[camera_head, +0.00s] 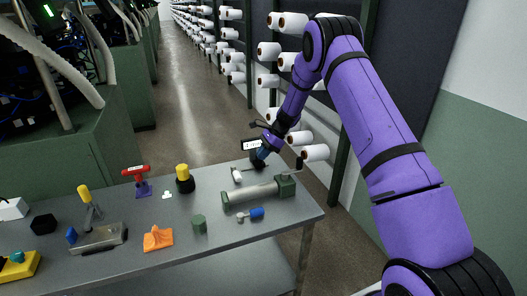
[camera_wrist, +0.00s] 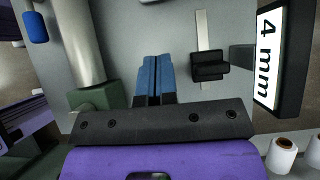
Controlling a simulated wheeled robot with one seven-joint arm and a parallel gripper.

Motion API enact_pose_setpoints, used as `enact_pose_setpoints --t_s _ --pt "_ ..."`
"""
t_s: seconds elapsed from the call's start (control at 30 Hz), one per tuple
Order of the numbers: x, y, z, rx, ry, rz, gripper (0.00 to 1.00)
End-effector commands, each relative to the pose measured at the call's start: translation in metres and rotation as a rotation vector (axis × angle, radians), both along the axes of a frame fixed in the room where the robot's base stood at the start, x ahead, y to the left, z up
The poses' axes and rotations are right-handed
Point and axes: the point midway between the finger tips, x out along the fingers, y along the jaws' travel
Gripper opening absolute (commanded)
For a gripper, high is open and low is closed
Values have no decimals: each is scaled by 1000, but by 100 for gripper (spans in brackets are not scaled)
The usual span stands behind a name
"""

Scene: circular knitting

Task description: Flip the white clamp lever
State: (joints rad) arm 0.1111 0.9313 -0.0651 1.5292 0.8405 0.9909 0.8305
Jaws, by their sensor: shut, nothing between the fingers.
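A small white handle (camera_head: 237,175), which looks like the clamp lever, stands on the table beyond the grey-green cylinder. My gripper (camera_head: 258,162) is just to its right, low over the table, and appears apart from it. In the wrist view my two blue fingers (camera_wrist: 155,62) are together with nothing between them. A pale bit at the top edge of the wrist view (camera_wrist: 149,2) may be the handle's end, but I cannot tell. The clamp's base is too small to make out.
The long cylinder (camera_head: 250,195) with a green end block (camera_wrist: 92,100) lies close beside my fingers. On the other side are a black block (camera_wrist: 209,66) on a pale strip and a "4 mm" display (camera_wrist: 272,60).

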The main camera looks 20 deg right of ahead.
Motion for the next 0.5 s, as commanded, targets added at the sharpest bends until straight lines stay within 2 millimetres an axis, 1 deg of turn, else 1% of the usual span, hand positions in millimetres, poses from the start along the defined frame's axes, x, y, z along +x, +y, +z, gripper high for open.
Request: enact_pose_setpoints --t_s 0.03,0.3,0.4,0.5 --pt "-1 6 -9 0 4 2 0" --pt "-1 35 -49 0 2 2 0" --pt "0 50 -53 -1 0 4 0" --pt "0 61 -56 0 0 2 0"
